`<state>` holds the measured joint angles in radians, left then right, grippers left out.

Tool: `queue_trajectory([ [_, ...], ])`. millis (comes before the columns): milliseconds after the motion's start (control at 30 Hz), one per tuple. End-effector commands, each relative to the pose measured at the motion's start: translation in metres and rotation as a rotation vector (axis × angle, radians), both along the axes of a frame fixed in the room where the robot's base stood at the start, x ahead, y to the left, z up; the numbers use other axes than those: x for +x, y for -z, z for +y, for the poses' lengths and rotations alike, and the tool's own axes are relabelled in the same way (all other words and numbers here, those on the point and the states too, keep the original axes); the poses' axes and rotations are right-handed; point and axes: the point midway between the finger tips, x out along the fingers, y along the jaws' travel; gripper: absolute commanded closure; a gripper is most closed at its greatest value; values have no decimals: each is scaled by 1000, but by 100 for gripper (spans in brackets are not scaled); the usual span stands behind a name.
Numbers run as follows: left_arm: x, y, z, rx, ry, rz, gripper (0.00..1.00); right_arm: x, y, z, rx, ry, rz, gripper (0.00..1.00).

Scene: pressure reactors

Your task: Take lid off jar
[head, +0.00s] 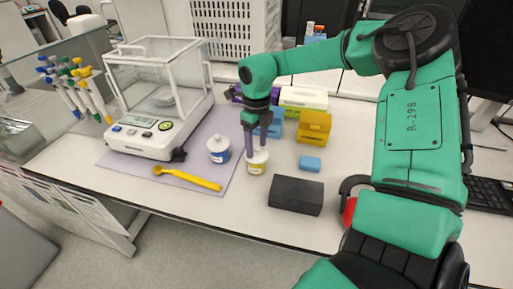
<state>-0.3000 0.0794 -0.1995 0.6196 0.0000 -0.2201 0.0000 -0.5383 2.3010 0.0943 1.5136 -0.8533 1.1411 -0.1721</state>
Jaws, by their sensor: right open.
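A small white jar with a yellow label (256,168) stands on the bench at the right edge of the lilac mat. My right gripper (257,151) points straight down over this jar, its two dark fingers at the height of the jar's top. The jaws are open, and the fingers partly hide the lid. I cannot tell whether they touch it. A second white jar with a blue label (219,150) stands to the left on the mat, its lid on. My left gripper is not in view.
A balance with a glass case (160,100) stands on the mat (140,164), with a yellow spatula (188,179) in front. A black block (296,195), a small blue block (310,163) and yellow boxes (314,126) are to the right. Pipettes hang at left.

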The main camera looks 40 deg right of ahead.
Motion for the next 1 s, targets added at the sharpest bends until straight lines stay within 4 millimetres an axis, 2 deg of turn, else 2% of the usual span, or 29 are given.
queue_trajectory([
  [100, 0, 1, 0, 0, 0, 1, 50, 0, 0, 0, 0, 0, 0, 37],
  [133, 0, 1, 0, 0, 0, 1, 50, 0, 0, 0, 0, 0, 0, 45],
  [267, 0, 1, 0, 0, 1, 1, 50, 0, 0, 0, 0, 0, 0, 94],
  [300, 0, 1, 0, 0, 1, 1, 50, 0, 0, 0, 0, 0, 0, 100],
  [600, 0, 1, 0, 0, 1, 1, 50, 0, -1, 0, 0, 0, -1, 100],
  [767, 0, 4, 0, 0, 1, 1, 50, 1, -14, 0, 0, 0, -3, 100],
  [867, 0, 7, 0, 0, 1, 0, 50, 1, -33, 0, -1, 1, -6, 100],
  [967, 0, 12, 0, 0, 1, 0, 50, 2, -64, 0, -2, 0, -9, 100],
  [1000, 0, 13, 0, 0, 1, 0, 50, 2, -80, 0, -2, 1, -9, 100],
])
